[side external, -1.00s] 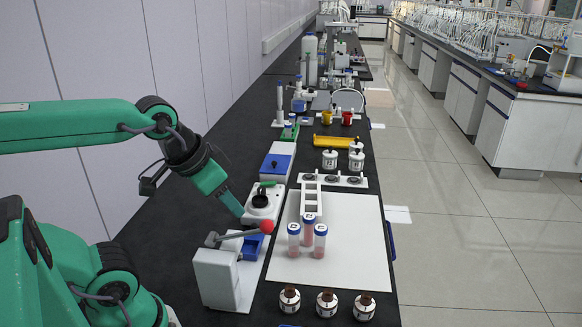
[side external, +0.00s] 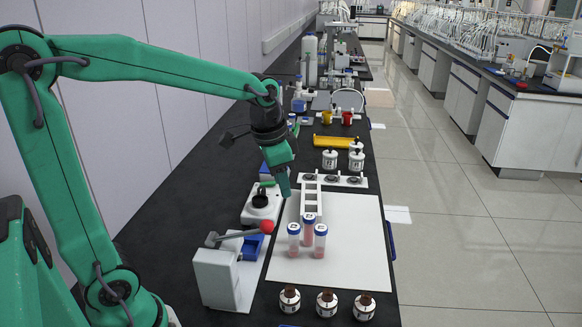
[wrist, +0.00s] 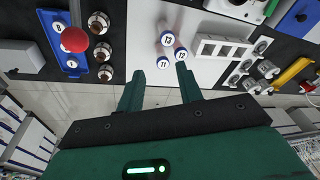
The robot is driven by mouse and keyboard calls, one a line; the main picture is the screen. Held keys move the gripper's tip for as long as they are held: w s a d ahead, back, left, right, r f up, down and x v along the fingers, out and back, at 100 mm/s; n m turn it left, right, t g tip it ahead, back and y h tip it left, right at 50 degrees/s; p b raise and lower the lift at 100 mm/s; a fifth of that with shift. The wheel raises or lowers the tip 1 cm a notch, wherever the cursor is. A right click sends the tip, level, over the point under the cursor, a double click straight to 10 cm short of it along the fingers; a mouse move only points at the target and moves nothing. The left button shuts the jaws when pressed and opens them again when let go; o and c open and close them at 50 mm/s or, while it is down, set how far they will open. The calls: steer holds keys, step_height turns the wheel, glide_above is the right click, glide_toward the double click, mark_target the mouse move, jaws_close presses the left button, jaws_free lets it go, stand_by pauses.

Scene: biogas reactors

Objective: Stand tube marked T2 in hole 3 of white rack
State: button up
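Three capped tubes with pinkish contents stand on the white mat (side external: 345,240). The cap that seems to read T2 (wrist: 181,53) is the one nearest the rack in the wrist view. By layout it matches the rear tube (side external: 309,219) in the side view, its lower part partly hidden by the other two. The T3 (wrist: 167,38) and T1 (wrist: 163,62) caps are close beside it. The white rack (side external: 312,183) lies beyond the tubes, its openings (wrist: 224,49) looking empty; hole numbers are not readable. My gripper (side external: 284,192) is open and empty, above the rack's left side; its fingers (wrist: 159,69) are apart.
Several dark-capped bottles (side external: 327,303) stand at the near edge. A device with a red-knobbed lever (side external: 267,227) and a white stirrer-like unit (side external: 261,205) are left of the mat. White jars (side external: 329,160) and a yellow tray (side external: 335,142) lie beyond the rack. The mat's right side is clear.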

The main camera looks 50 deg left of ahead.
mark_target(309, 216)
steer(key=w+a+f+m, duration=0.1)
steer(key=w+f, duration=0.2)
steer(key=w+a+f+m+g, duration=0.1)
steer(key=w+f, duration=0.2)
steer(key=w+f+m+g, duration=0.1)
steer(key=w+f, duration=0.2)
steer(key=w, duration=0.1)
steer(key=shift+a+f, duration=0.4)
steer(key=shift+f, duration=0.1)
steer(key=shift+f, duration=1.2)
steer(key=shift+f, duration=0.1)
steer(key=shift+w+d+f, duration=0.1)
steer(key=shift+d+f, duration=0.05)
steer(key=shift+f, duration=2.35)
steer(key=c, duration=0.7)
